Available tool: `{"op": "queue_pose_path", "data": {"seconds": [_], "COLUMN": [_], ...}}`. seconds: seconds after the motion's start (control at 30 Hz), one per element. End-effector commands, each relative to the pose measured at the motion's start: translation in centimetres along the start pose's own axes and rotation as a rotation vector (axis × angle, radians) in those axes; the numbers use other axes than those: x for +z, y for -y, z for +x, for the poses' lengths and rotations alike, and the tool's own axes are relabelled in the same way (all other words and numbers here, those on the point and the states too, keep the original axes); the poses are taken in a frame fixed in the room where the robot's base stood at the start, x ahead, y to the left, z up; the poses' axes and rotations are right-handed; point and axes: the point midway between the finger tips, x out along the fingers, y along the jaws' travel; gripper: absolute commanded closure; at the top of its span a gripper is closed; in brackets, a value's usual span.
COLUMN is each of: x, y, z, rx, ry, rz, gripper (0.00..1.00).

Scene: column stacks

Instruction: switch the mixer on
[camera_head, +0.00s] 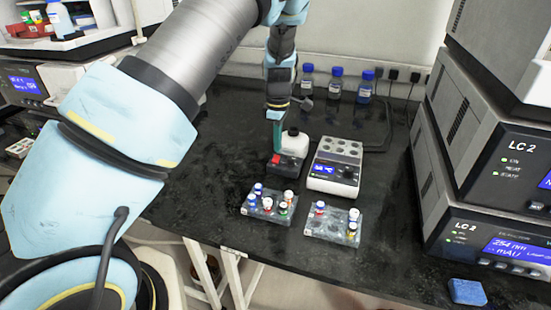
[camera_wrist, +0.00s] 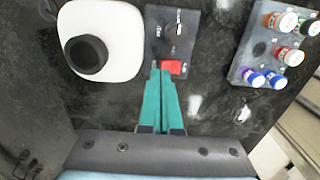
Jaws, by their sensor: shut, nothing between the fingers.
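The mixer has a white rounded top with a black cup (camera_wrist: 86,55) and a dark grey base (camera_head: 289,168). In the wrist view its dark control panel (camera_wrist: 174,30) carries a round knob and a red switch (camera_wrist: 172,67). The red switch also shows in the head view (camera_head: 276,158). My gripper (camera_wrist: 160,74) has teal fingers, closed together and empty. The fingertips are right beside the red switch, slightly left of it in the wrist view. I cannot tell whether they touch it. In the head view my gripper (camera_head: 277,150) points down over the panel and partly hides the mixer.
A heating block (camera_head: 338,160) with a blue display stands right of the mixer. Two vial racks stand in front, left (camera_head: 255,208) and right (camera_head: 320,228). Blue-capped bottles (camera_head: 336,82) line the wall. LC instruments (camera_head: 490,165) stand at the right.

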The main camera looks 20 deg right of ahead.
Motion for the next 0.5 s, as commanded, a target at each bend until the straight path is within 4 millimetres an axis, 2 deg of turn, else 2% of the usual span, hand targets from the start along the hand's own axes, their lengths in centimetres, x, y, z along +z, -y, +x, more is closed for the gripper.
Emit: {"op": "queue_pose_path", "data": {"seconds": [0.5], "x": [0.01], "y": [0.00], "z": [0.37], "rx": [0.000], "ry": [0.000], "rz": [0.000], "gripper": [1.00]}}
